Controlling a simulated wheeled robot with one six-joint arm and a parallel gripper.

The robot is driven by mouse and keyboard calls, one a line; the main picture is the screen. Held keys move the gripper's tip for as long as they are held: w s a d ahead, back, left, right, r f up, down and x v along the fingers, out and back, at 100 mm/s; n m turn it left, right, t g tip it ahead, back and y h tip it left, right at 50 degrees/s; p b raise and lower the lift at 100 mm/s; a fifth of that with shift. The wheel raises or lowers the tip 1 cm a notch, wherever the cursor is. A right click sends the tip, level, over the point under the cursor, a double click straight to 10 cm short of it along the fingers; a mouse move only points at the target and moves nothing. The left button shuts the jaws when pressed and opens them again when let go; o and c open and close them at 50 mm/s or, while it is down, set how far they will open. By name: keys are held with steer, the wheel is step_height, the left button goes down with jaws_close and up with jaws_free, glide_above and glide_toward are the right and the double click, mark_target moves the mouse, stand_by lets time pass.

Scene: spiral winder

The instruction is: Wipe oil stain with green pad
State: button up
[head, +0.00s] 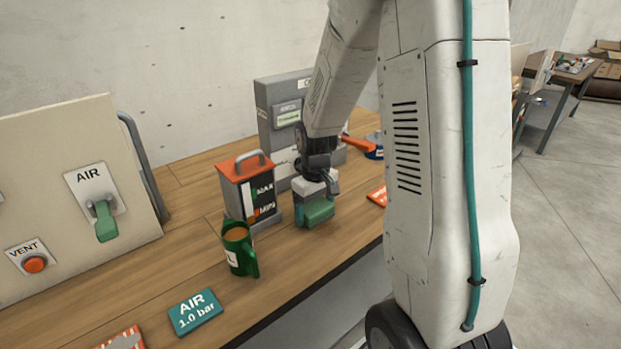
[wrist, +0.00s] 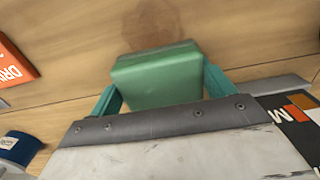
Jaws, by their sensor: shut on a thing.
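The green pad (head: 318,211) is a green block held between the teal fingers of my gripper (head: 315,209), low over the wooden bench. In the wrist view the pad (wrist: 158,78) sits between both fingers of my gripper (wrist: 162,88), which are shut on its sides. The oil stain (wrist: 152,20) is a faint brownish patch on the wood just beyond the pad's far edge. I cannot tell whether the pad touches the wood. In the head view the stain is not clearly visible.
A grey canister with an orange top (head: 248,190) stands close left of my gripper. A green mug (head: 238,248) stands in front of it. A grey machine (head: 282,115) is behind. A teal "AIR 1.0 bar" plate (head: 195,312) lies nearer. An orange plate (wrist: 12,62) lies at left in the wrist view.

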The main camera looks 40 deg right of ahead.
mark_target(314, 206)
steer(key=shift+w, duration=0.25)
steer(key=r, duration=0.3)
steer(key=shift+s+a+r, duration=0.1)
steer(key=shift+s+r, duration=0.1)
steer(key=shift+w+r, duration=0.1)
steer(key=shift+r, duration=2.4)
